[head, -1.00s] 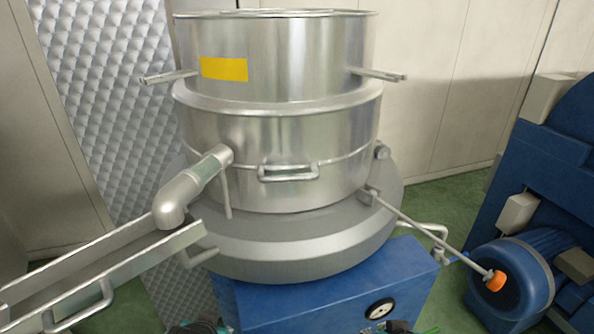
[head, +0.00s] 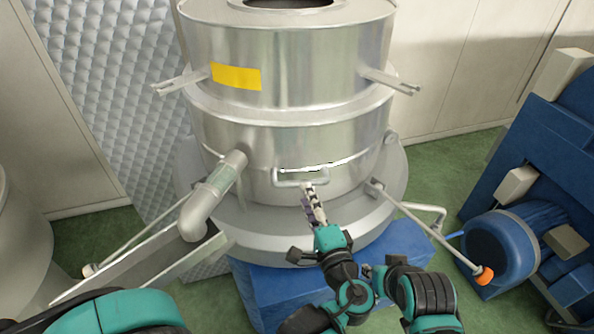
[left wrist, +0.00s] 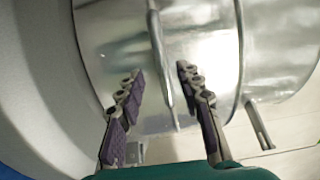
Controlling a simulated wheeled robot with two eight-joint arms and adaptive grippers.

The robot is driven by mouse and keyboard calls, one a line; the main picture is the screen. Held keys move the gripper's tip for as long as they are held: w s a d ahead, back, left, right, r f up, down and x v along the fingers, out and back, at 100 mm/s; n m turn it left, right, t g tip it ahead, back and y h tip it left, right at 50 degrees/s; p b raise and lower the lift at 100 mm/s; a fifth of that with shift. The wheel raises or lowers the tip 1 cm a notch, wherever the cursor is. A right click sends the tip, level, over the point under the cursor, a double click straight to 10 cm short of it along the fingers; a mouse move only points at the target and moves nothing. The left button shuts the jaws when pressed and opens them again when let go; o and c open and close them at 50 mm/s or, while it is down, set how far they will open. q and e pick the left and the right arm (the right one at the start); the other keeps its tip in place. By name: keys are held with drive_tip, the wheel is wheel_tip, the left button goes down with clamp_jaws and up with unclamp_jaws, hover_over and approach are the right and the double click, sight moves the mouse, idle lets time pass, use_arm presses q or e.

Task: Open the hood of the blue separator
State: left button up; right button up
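The separator's silver hood (head: 250,140) is a stepped steel drum with a yellow label. It sits down level on a grey collar above the blue separator base (head: 262,292). A bar handle (head: 283,178) is on the hood's front, low down. My left gripper (head: 313,196) is just in front of and below this handle. In the left wrist view, its two purple-padded fingers (left wrist: 160,74) are spread, with the handle bar (left wrist: 161,60) showing between them. I cannot tell whether either finger touches it. My right gripper does not show.
A spout pipe (head: 215,190) leads to a metal trough (head: 150,275) at left. A rod with an orange knob (head: 484,276) sticks out at right. A blue motor (head: 512,250) and machine stand further right. Green floor (head: 440,180) shows between.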

sight(302, 182)
use_arm(q)
drive_tip(key=x, duration=0.5)
drive_tip(key=shift+w+a, duration=0.2)
drive_tip(key=shift+w, duration=0.2)
drive_tip(key=shift+s+d+r, duration=0.1)
drive_tip(key=shift+s+r, duration=0.1)
drive_tip(key=shift+s, duration=0.05)
drive_tip(key=shift+w+f, duration=0.1)
drive_tip(key=shift+w, duration=0.05)
clamp_jaws()
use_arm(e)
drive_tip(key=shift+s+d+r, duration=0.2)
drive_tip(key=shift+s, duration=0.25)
